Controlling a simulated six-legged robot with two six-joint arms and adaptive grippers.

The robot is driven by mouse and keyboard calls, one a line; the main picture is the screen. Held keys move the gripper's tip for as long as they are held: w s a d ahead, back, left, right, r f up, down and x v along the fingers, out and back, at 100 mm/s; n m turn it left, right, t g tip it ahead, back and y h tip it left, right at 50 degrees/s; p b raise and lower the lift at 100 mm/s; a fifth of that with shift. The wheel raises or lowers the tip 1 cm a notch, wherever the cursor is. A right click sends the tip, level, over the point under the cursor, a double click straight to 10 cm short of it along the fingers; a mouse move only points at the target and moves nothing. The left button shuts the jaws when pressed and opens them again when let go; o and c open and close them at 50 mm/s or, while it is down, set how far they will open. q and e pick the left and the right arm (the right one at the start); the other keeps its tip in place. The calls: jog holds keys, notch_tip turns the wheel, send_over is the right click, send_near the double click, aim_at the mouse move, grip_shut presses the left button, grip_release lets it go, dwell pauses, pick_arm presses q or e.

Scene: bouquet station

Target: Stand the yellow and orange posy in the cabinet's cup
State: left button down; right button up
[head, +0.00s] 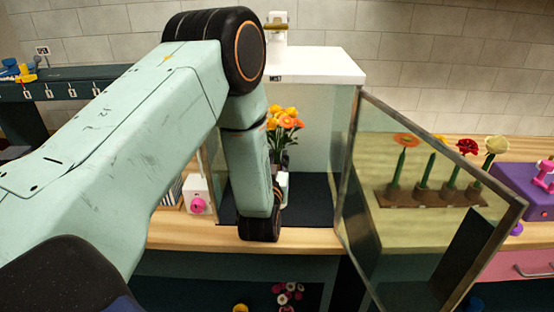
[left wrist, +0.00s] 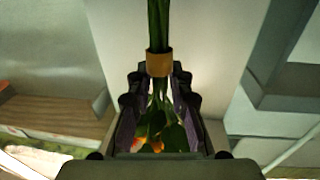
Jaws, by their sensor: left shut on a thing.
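The yellow and orange posy (head: 284,122) shows upright inside the cabinet, just right of my left arm. In the left wrist view its green stems and tan band (left wrist: 159,63) lie between the fingers of my left gripper (left wrist: 158,80), which is shut on it; blossoms and leaves show at the bottom. In the head view my arm mostly hides that gripper. The cabinet (head: 318,66) has a white top, glass sides and a dark floor. Its glass door (head: 430,190) stands open to the right. I cannot make out the cup; a small pale piece beside my arm is unclear. My right gripper is out of view.
Behind the door's glass, several single flowers stand in a brown rack (head: 430,197). A purple box (head: 525,188) is at the right, and a white box with a pink knob (head: 197,194) is left of the cabinet. The cabinet's dark floor (head: 312,198) looks clear right of my arm.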

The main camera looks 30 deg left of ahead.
pick_arm(q)
jog(key=shift+f+b, duration=0.9)
jog(key=shift+f, duration=0.2)
dwell(0.6)
jog(key=c, duration=1.1)
grip_release()
jog(key=shift+c, duration=0.2)
jog(key=o, duration=0.6)
jog(key=shift+c, duration=0.2)
jog(key=p+v, duration=0.1)
jog(key=v, duration=0.8)
